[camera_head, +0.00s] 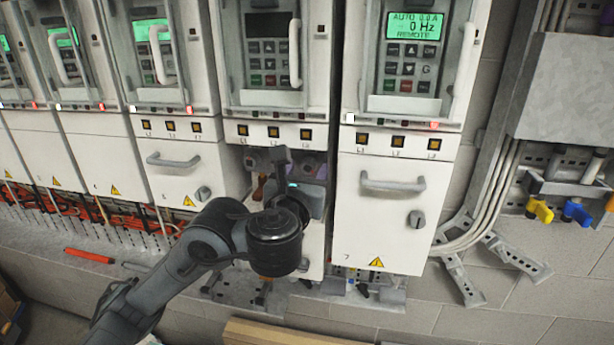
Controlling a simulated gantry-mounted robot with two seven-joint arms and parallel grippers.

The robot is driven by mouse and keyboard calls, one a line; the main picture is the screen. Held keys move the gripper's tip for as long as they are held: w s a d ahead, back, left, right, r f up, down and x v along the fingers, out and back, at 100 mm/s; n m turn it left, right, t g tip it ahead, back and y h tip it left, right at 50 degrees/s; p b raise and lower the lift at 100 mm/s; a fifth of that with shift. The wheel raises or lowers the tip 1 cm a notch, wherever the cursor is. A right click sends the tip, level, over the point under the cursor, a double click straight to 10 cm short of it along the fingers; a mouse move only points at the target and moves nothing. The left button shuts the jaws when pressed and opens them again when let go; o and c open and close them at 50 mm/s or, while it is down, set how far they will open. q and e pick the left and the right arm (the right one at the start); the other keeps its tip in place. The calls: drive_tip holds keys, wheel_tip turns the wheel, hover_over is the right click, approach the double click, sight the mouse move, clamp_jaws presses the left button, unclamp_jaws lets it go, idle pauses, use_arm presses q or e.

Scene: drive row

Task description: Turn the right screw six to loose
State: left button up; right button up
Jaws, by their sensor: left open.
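The sixth drive's lower compartment (317,240) is uncovered in the middle of the row, left of the panel marked 7. Small grey and purplish terminal parts show at the top of its opening. My left gripper (284,158) is in front of this opening, with its arm reaching in from the lower left. It is open, and I see nothing held in it. The wrist covers much of the compartment. I cannot make out the right screw; it is hidden or too small to tell. My right gripper is not in view.
The closed panel 7 (385,225), with a handle (393,183) and knob (417,219), stands close on the right. Another closed panel (178,185) stands on the left. Cable pipes (490,180) run down the wall. A wooden plank (290,333) lies below.

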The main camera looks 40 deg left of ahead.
use_arm(q)
drive_tip(key=shift+x, duration=0.8)
drive_tip(key=shift+c, duration=0.5)
drive_tip(key=c, duration=0.8)
drive_tip(key=shift+c, duration=0.2)
